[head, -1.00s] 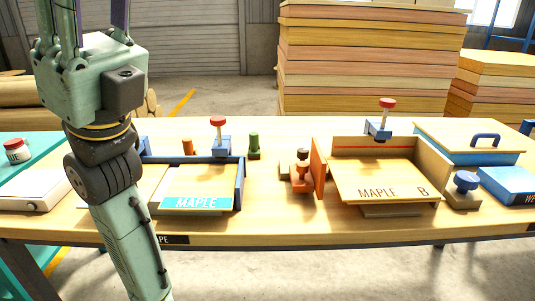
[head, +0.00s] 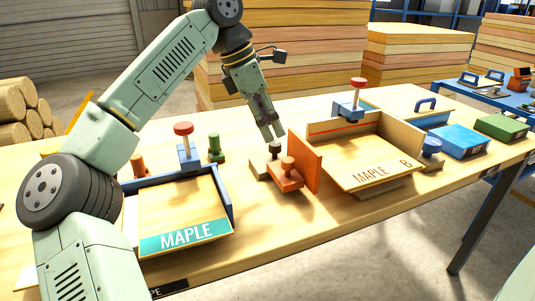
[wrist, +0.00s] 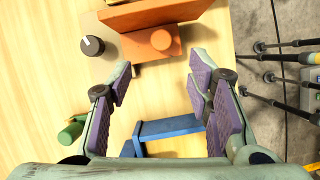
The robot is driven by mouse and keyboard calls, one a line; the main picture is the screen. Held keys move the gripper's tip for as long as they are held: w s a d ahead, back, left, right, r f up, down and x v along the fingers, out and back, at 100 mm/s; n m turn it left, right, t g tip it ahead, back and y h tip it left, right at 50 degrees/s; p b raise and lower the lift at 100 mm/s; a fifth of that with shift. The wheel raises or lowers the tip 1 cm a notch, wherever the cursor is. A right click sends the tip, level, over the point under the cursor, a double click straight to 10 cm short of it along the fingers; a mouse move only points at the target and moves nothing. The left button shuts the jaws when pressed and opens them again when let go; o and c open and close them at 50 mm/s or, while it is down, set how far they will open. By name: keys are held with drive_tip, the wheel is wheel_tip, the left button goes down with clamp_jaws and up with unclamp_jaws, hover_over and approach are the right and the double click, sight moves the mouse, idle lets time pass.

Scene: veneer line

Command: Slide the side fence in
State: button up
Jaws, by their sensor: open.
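The orange side fence (head: 305,162) stands upright at the left of the maple B tray. Its orange block with a round knob (head: 287,173) sits on the table side of it, on a wooden base (head: 262,167) beside a black knob (head: 275,149). In the wrist view the orange fence (wrist: 165,12), its block (wrist: 150,42) and the black knob (wrist: 92,46) lie at the top, beyond the fingertips. My gripper (head: 274,138) is above the table by the black knob, fingers pointing down; it also shows in the wrist view (wrist: 158,72), open and empty.
The maple B board (head: 372,160) lies in a wooden tray with a red-knobbed clamp (head: 357,85) behind. A blue-framed maple tray (head: 229,200) with a red-knobbed clamp (head: 183,129) and a green peg (head: 215,148) stand left. Blue (head: 457,140) and green (head: 502,127) boxes sit right.

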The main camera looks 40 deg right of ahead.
sight(287, 160)
drive_tip(key=p+x, duration=0.1)
drive_tip(key=x, duration=0.9)
drive_tip(key=shift+s+d, duration=0.2)
drive_tip(key=shift+c, duration=0.3)
clamp_jaws()
